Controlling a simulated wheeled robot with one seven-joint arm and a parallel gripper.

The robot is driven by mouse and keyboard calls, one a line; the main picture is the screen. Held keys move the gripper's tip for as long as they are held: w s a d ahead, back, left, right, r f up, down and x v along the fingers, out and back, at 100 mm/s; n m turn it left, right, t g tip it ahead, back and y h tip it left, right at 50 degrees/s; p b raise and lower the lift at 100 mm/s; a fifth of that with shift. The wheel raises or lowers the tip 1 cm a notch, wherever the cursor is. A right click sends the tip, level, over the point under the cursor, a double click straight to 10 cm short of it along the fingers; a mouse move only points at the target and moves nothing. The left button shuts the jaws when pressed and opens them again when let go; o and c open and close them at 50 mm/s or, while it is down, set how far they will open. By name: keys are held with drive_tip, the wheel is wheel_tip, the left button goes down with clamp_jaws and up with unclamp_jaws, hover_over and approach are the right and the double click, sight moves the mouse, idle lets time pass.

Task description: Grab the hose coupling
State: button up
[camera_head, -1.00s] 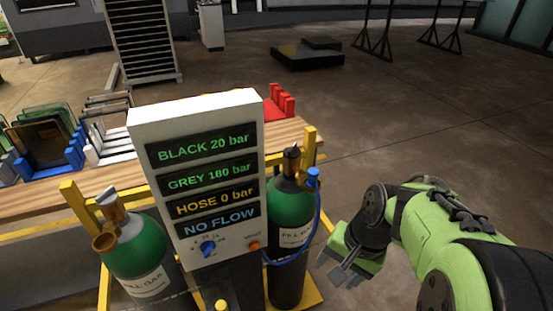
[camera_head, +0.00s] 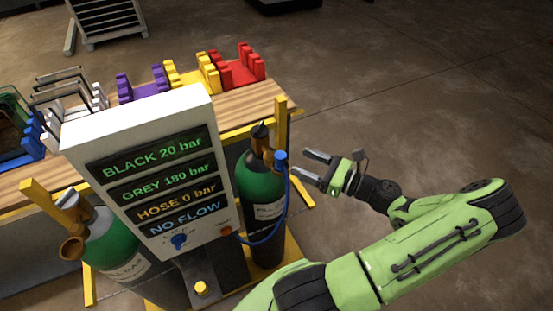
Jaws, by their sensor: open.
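The blue hose coupling (camera_head: 281,159) sits at the valve of the right gas cylinder (camera_head: 262,187), which is green with a dark lower body and a black top. A blue hose (camera_head: 284,215) hangs from the coupling and curves down left to the panel's side. My gripper (camera_head: 311,165) is open just right of the coupling, with its two fingers pointing left toward it. The fingers look apart from the coupling; I cannot tell the exact depth gap.
A display panel (camera_head: 150,165) reads black 20 bar, grey 180 bar, hose 0 bar, no flow. A left cylinder (camera_head: 113,242) stands beside it. A wooden table (camera_head: 262,97) with coloured racks lies behind. A yellow post (camera_head: 281,122) rises near the coupling. Floor at right is clear.

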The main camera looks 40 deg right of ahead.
sight(280, 162)
drive_tip(key=x, duration=1)
drive_tip(key=shift+s+a+f, duration=0.1)
drive_tip(key=shift+a+f, duration=0.05)
drive_tip(key=shift+f, duration=0.2)
drive_tip(key=shift+s, duration=0.15)
drive_tip(key=shift+c, duration=0.6)
drive_tip(key=c, duration=0.9)
